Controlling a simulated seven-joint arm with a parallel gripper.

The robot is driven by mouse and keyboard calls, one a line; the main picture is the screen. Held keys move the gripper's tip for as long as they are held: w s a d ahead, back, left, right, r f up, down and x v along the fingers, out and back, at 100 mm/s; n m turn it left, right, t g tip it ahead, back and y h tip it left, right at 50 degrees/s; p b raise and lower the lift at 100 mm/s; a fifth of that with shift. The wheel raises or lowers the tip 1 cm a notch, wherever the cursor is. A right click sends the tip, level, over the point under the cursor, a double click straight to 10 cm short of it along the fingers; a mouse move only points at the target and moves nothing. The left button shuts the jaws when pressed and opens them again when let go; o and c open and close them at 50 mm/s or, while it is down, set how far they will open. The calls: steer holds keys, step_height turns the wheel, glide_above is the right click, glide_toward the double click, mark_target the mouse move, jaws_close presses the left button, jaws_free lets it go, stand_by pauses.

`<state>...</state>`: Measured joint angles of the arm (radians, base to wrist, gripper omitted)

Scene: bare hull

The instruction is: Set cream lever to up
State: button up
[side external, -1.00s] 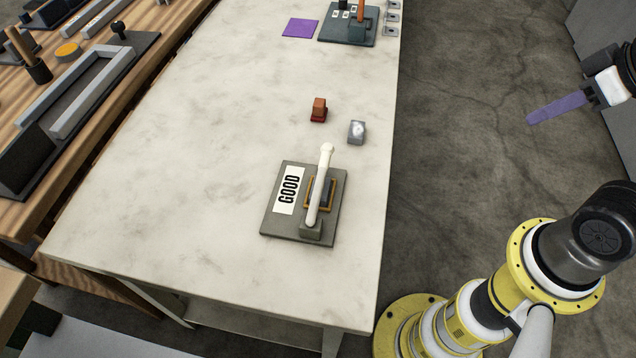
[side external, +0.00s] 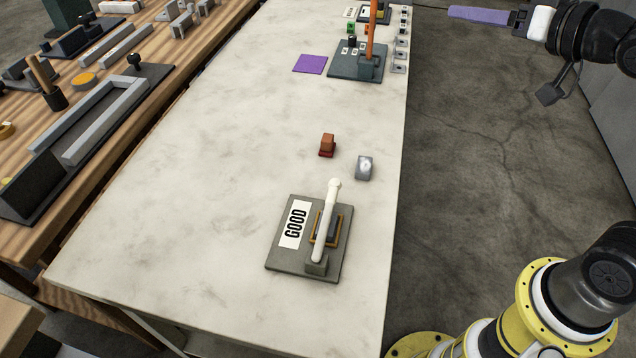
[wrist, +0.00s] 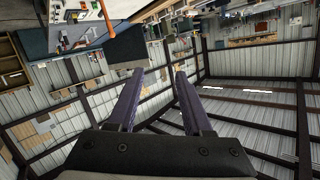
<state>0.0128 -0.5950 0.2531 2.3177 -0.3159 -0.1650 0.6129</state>
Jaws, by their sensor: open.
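The cream lever (side external: 327,220) stands on a grey base plate (side external: 284,262) near the front of the pale table in the side external view. The lever slants, its rounded knob at the far upper end and its pivot at the near end. My gripper (side external: 452,12) has purple fingers and is at the top right, beyond the table's right edge and far from the lever. In the wrist view my gripper (wrist: 157,72) is open, with nothing between its fingers.
A red-brown block (side external: 327,145) and a small grey block (side external: 364,167) sit just beyond the lever. A plate with an orange lever (side external: 370,42) and a purple square (side external: 310,64) lie farther back. The table's left middle is clear.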

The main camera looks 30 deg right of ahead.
mark_target(326, 222)
steer(key=w+a+f+t+y, duration=0.1)
steer(key=w+a+f+y, duration=0.3)
steer(key=w, duration=0.4)
steer(key=w+a+f+g+y, duration=0.1)
steer(key=a+f+y, duration=0.5)
steer(key=f, duration=0.2)
steer(key=s+f+m, duration=0.1)
steer(key=s+f, duration=0.2)
steer(key=f, duration=0.4)
steer(key=s+a+f+m+g+y, duration=0.1)
steer(key=s+f, duration=0.3)
steer(key=f, duration=0.4)
steer(key=s+a+f+m+g+y, duration=0.1)
steer(key=s+f+m, duration=0.2)
steer(key=f, duration=0.4)
steer(key=shift+s+a+f, duration=0.2)
steer(key=shift+f, duration=0.2)
steer(key=x, duration=1.3)
steer(key=shift+w+a+f, duration=0.2)
steer(key=shift+w+a, duration=0.05)
steer(key=shift+a, duration=0.05)
jaws_close()
